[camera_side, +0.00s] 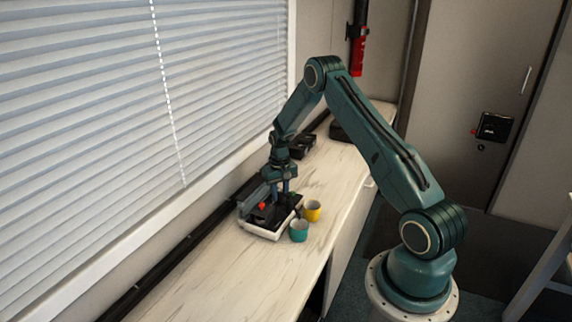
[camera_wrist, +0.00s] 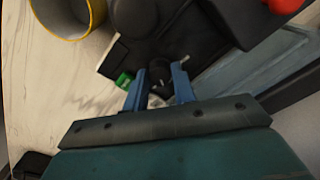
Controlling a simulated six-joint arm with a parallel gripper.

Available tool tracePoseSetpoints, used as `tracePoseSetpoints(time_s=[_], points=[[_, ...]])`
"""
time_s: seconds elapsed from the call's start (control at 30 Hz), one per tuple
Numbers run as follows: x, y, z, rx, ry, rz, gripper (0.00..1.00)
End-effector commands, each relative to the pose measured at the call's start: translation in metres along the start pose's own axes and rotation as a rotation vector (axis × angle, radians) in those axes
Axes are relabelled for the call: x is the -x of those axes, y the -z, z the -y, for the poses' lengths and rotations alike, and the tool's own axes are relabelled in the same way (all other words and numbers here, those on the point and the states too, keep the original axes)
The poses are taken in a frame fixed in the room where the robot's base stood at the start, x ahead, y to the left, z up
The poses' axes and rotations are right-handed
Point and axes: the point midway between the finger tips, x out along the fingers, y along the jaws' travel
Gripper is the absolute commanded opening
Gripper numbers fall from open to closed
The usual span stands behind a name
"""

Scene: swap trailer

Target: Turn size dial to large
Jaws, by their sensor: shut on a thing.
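In the side view my gripper (camera_side: 284,186) points straight down over the back part of a small white-based machine (camera_side: 258,227) on the counter. In the wrist view the two blue fingers of my gripper (camera_wrist: 160,88) are closed around a small dark knob, the size dial (camera_wrist: 158,76), on the machine's black top. The fingers partly cover the dial, and I cannot read its setting. A green part (camera_wrist: 124,79) sits beside the fingers. A red part (camera_side: 262,206) on the machine also shows at the upper right of the wrist view (camera_wrist: 284,5).
A yellow cup (camera_side: 312,211) and a teal cup (camera_side: 299,231) stand close beside the machine. A dark box (camera_side: 300,145) stands farther back near the window blinds (camera_side: 120,110). The counter (camera_side: 225,275) in front is clear.

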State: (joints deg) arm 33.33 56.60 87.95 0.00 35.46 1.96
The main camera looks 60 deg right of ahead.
Motion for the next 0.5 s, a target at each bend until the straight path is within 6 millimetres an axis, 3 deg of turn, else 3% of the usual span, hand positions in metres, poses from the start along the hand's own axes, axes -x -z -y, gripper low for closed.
tracePoseSetpoints(time_s=[0.5], points=[[0.0007, 0.0002, 0.0000, -0.328, 0.000, -0.001, 0.03]])
